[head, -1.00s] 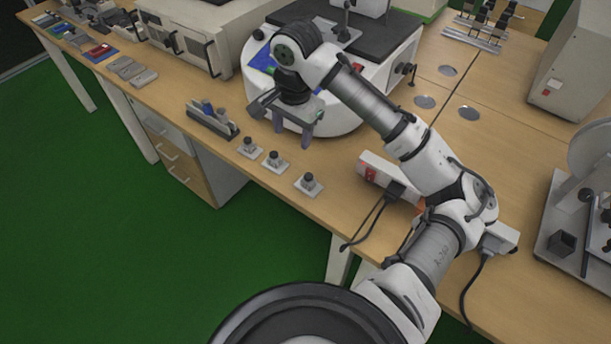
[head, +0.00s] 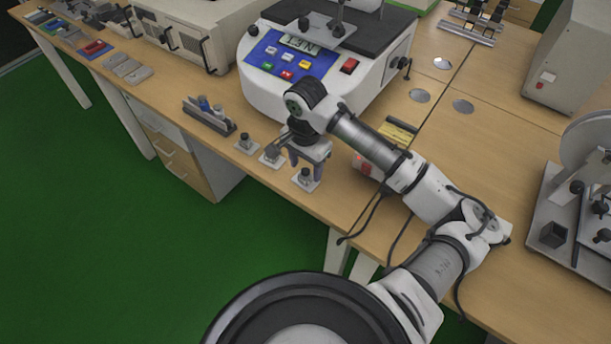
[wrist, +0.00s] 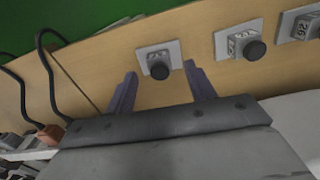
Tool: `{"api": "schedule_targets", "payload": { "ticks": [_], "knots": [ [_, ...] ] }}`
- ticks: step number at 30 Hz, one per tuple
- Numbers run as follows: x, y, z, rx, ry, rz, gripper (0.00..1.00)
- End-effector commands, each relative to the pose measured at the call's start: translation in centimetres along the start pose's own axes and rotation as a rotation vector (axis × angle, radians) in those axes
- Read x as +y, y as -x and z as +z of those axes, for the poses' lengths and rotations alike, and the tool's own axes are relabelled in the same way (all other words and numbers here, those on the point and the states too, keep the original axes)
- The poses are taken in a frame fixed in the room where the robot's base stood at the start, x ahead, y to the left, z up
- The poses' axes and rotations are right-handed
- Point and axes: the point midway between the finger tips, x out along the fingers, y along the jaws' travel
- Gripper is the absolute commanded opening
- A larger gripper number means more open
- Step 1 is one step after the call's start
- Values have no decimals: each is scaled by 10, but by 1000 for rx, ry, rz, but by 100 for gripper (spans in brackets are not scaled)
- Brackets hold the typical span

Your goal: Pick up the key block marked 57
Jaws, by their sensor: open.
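Three small key blocks with dark round knobs on pale square plates stand in a row near the table's front edge. In the head view they are a left one (head: 246,143), a middle one (head: 270,157) and a right one (head: 306,181). My gripper (head: 306,167) is open, pointing down close to the right block. In the wrist view that block (wrist: 158,66) lies just beyond and between my open fingertips (wrist: 160,69), with nothing held. The middle block (wrist: 241,44) and the left block (wrist: 306,27) carry markings too small to read surely. No number is readable on the nearest block.
A grey holder (head: 210,116) stands left of the blocks. A white machine with a blue button panel (head: 292,58) stands behind my gripper. A power strip with a red switch (head: 366,166) and dark cables lie to the right. The table's front edge is close.

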Motion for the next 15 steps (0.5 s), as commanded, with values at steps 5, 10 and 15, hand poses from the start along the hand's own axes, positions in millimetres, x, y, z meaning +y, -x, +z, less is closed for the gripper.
{"api": "schedule_targets", "payload": {
  "ticks": [5,10,15],
  "knots": [
    [1,-20,0,0,0,0,55],
    [0,-25,0,0,1,-1,55],
    [0,-25,0,0,1,-1,47]
  ]
}}
